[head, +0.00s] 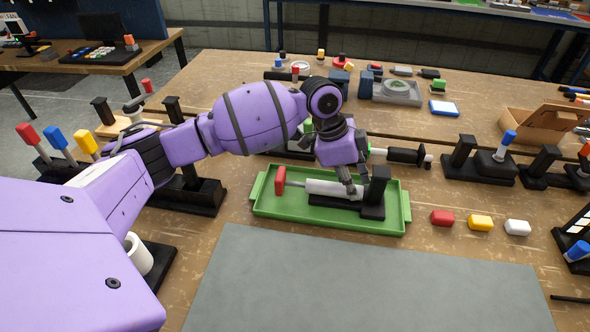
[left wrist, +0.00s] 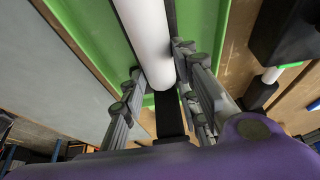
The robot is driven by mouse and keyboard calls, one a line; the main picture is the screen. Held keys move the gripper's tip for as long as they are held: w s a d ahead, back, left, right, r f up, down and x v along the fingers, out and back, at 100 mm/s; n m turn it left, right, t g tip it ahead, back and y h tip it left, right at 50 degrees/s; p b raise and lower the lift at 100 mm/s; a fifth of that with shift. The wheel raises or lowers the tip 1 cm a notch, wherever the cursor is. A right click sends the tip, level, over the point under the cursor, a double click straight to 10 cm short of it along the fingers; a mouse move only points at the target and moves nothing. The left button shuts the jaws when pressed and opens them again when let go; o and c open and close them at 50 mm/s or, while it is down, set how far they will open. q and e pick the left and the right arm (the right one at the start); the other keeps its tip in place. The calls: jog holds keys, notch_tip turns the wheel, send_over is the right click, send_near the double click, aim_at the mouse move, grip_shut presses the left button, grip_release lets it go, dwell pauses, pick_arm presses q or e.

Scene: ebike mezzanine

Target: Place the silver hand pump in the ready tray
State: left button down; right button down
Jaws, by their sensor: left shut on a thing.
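The silver hand pump (head: 325,188) is a pale cylinder with a thin rod and a red handle (head: 280,181) on its left. It lies lengthwise over the green tray (head: 290,217), within its rim. My left gripper (head: 350,190) is shut on the right part of the barrel from above. In the left wrist view the pale barrel (left wrist: 147,35) runs between the two fingers (left wrist: 155,95), with green tray surface on both sides. A black stand with an upright post (head: 376,190) is at the pump's right end. I cannot tell whether the pump touches the tray floor.
A black pump (head: 403,155) with a green part lies just behind the tray. A grey mat (head: 350,285) in front is clear. Black stands line both sides.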

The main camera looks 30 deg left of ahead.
aim_at(333, 184)
pick_arm(q)
jog(key=shift+r, duration=0.15)
jog(key=c, duration=1.3)
grip_release()
jog(key=shift+c, duration=0.2)
jog(key=v, duration=1.2)
jog(key=shift+s, duration=0.1)
